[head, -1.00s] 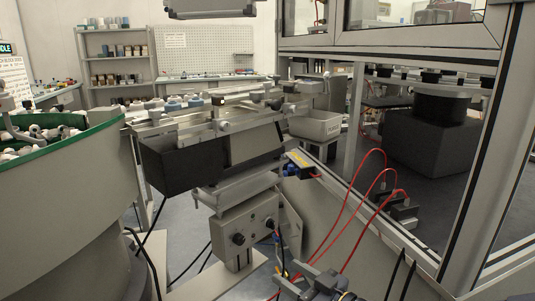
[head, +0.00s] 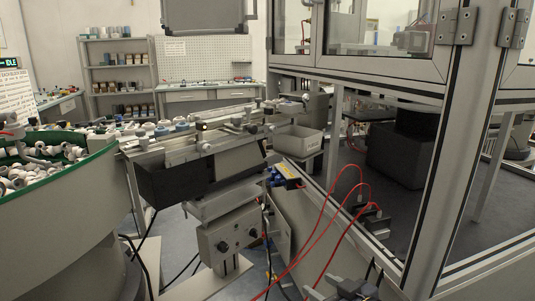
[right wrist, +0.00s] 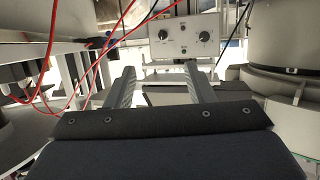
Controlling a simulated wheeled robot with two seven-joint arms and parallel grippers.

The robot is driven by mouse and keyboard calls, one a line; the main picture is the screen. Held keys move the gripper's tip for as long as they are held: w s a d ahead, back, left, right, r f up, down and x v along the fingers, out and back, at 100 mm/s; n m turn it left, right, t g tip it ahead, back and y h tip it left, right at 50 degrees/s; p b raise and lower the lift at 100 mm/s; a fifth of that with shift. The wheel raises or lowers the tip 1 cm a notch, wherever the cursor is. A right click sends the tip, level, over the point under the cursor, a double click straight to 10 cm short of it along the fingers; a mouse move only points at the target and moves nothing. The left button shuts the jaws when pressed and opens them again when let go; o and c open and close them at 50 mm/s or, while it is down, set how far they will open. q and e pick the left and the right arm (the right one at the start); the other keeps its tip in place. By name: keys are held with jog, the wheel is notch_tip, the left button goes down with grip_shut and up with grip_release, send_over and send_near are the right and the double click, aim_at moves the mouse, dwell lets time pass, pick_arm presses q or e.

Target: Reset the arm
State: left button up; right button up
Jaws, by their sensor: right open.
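My right gripper (head: 374,272) shows only in part at the bottom edge of the head view, low in front of the enclosure. In the right wrist view its two grey fingers (right wrist: 162,82) stand apart with nothing between them. A grey control box with two dark knobs (right wrist: 186,37) lies beyond the fingertips, apart from them. The same control box (head: 228,238) sits under the feeder track in the head view. My left gripper is not in view.
A bowl feeder with a green rim (head: 75,175) holds many white and grey parts at left. A black bin (head: 165,186) hangs on the feeder track; a grey bin (head: 298,141) stands behind. Red cables (head: 318,225) loop near my right gripper. A framed enclosure (head: 430,150) fills the right.

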jog(key=s+d+r+m+g+h+p, duration=0.2)
jog(key=s+d+r+m+h+p, duration=0.3)
jog(key=s+d+r+p, duration=0.45)
pick_arm(q)
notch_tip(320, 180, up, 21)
jog(key=p, duration=0.9)
jog(key=shift+p, duration=0.4)
pick_arm(e)
jog(key=s+r+m+g, duration=0.1)
jog(key=s+r+g, duration=0.1)
jog(key=s+r, duration=0.2)
jog(key=s+a+r+m+g+y, duration=0.1)
jog(key=s+r, duration=0.3)
jog(key=s, duration=0.6)
jog(key=shift+s+r+m+g, duration=0.3)
jog(key=shift+r+m+g, duration=0.1)
jog(key=shift+g, duration=0.5)
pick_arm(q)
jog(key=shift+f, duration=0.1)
pick_arm(e)
jog(key=shift+c, duration=0.2)
